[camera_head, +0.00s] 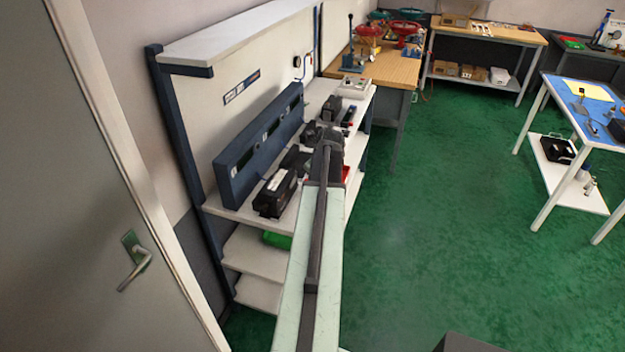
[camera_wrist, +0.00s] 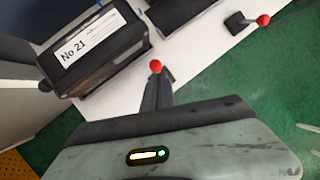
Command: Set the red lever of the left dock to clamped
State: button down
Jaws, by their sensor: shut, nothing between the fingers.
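In the wrist view, a red ball knob (camera_wrist: 156,66) shows right at the tips of my gripper (camera_wrist: 157,88), whose dark fingers are together. I cannot tell whether they touch it, and the lever stem below the knob is hidden. A second red-knobbed lever (camera_wrist: 263,20) stands on a small dark base at the upper right. A black unit labelled No 21 (camera_wrist: 92,48) lies left of the first knob. In the head view, a black unit with a pale label (camera_head: 274,194) sits at the near end of the white shelf. My arm hides the levers there.
A long blue-grey panel (camera_head: 258,146) with several windows stands along the back of the shelf. More dark devices (camera_head: 331,108) lie farther along it. A wooden bench (camera_head: 392,68) stands beyond.

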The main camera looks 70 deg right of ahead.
jog(key=shift+r, duration=0.1)
dwell(0.3)
jog(key=p+v, duration=1.1)
jog(key=v, duration=0.2)
jog(key=shift+a, duration=0.45)
